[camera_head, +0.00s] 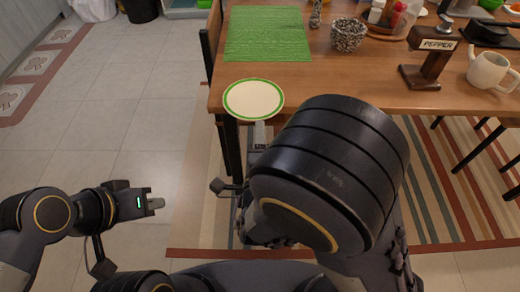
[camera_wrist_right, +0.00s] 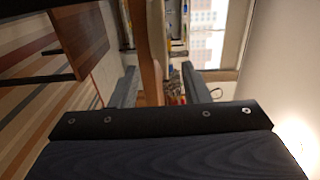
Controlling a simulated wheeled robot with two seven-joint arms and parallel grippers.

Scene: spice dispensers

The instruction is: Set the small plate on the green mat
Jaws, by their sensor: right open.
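The small plate (camera_head: 253,99), white with a green rim, is at the front left edge of the wooden table and overlaps that edge in the head view. The green mat (camera_head: 267,35) lies flat behind it with its surface bare. My right gripper (camera_head: 260,132) is just in front of the plate's near rim, partly hidden by my arm. In the right wrist view its two fingers (camera_wrist_right: 157,88) are apart, with a pale and wood-coloured strip showing between them. I cannot tell if they touch the plate. My left gripper (camera_head: 154,203) is over the floor, away from the table.
A patterned bowl (camera_head: 348,35) stands right of the mat. A pepper dispenser stand (camera_head: 431,58) and a white teapot (camera_head: 490,71) are further right on the table (camera_head: 320,88). A chair (camera_head: 211,45) is at the table's left side.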

